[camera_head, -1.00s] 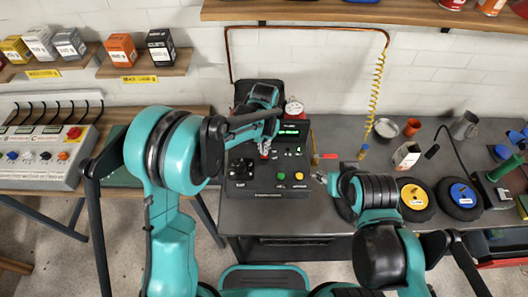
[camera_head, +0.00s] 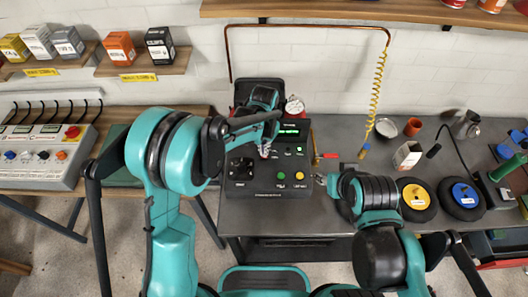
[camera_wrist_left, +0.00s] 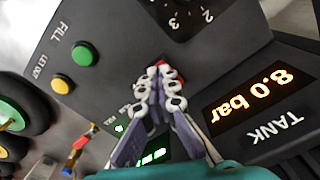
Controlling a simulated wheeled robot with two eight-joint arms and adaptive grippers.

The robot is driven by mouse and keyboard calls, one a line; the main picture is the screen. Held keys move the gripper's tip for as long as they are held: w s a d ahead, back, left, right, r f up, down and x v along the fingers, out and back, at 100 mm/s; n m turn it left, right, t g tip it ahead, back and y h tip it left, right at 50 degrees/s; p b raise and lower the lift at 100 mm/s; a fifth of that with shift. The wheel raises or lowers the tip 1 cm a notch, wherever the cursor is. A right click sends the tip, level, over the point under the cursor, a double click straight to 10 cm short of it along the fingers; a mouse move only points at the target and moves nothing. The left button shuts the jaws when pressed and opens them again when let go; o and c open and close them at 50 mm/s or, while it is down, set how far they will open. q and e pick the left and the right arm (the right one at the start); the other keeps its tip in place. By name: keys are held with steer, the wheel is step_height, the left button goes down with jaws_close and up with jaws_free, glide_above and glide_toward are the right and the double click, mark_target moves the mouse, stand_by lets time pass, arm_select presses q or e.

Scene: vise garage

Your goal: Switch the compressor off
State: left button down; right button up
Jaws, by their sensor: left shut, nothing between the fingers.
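The compressor's black control panel (camera_head: 237,183) stands on the grey bench, with a green button (camera_head: 281,175), a yellow button (camera_head: 298,176) and a lit green display (camera_head: 288,131). My left gripper (camera_head: 265,152) is over the panel's upper middle, its fingers shut and empty. In the left wrist view the fingertips (camera_wrist_left: 165,85) are at a small red part (camera_wrist_left: 163,66) on the panel, largely hidden by them; I cannot tell if they touch. An orange tank readout (camera_wrist_left: 250,103) shows 8.0 bar. My right gripper (camera_head: 321,179) is right of the panel; its jaws are too small to read.
A yellow disc (camera_head: 415,196) and a blue disc (camera_head: 464,194) are farther right. A coiled yellow hose (camera_head: 376,88) hangs behind. A grey control box (camera_head: 38,170) is at left.

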arm_select(q)
steer(key=shift+f, duration=0.35)
steer(key=shift+r, duration=0.1)
steer(key=shift+r+p, duration=2.05)
steer(key=shift+r, duration=1.4)
steer(key=s+a+r+n+t+b, duration=0.3)
steer(key=s+a+r+t+b, duration=0.1)
steer(key=s+a+r, duration=0.6)
steer(key=s+a+f+n+t+b, duration=0.2)
steer(key=s+a+f+n+t, duration=0.1)
steer(key=s+a, duration=0.4)
steer(key=shift+s+a+f, duration=0.2)
steer(key=shift+s+a, duration=0.2)
steer(key=shift+s, duration=0.65)
